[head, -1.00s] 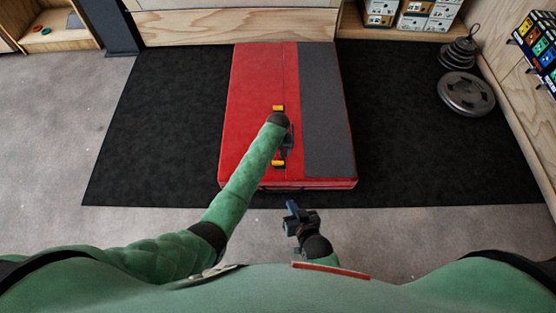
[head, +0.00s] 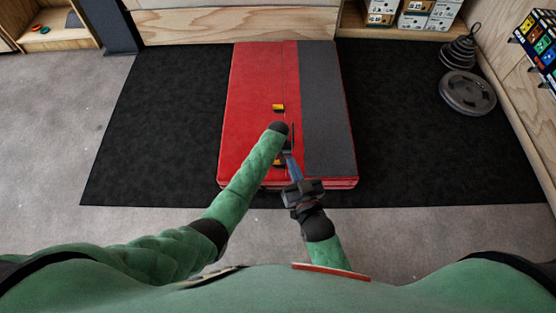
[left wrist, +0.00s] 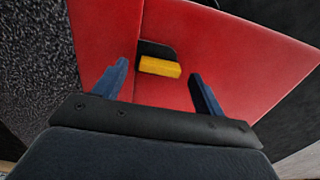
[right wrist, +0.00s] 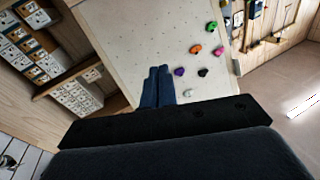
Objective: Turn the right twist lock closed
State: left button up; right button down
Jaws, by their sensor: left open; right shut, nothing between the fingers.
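A red crash pad (head: 255,80) with a grey strip lies on the floor. Two yellow twist locks show on it in the head view: a far one (head: 278,107) and a near one (head: 278,162), partly covered by my arms. I cannot tell which is the right one. In the left wrist view, a yellow lock (left wrist: 159,67) by a black plate lies ahead, between the open fingers of my left gripper (left wrist: 157,72); contact is not visible. My right gripper (head: 289,163) is shut and empty over the pad's near edge.
The pad lies on a black mat (head: 160,120). Weight plates (head: 466,93) lie at the mat's right. Boxes (head: 413,14) stand on a shelf at the back. The right wrist view faces a climbing wall (right wrist: 125,45) with coloured holds.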

pick_arm(q)
jog(key=shift+f, duration=0.8)
pick_arm(e)
jog(key=shift+t+y, duration=0.3)
jog(key=shift+t, duration=0.6)
jog(key=shift+w+d+r, duration=0.1)
jog(key=shift+r, duration=1.2)
jog(key=shift+w+r, duration=0.1)
jog(key=shift+r, duration=1.15)
pick_arm(q)
jog(key=shift+c, duration=0.2)
jog(key=c, duration=0.9)
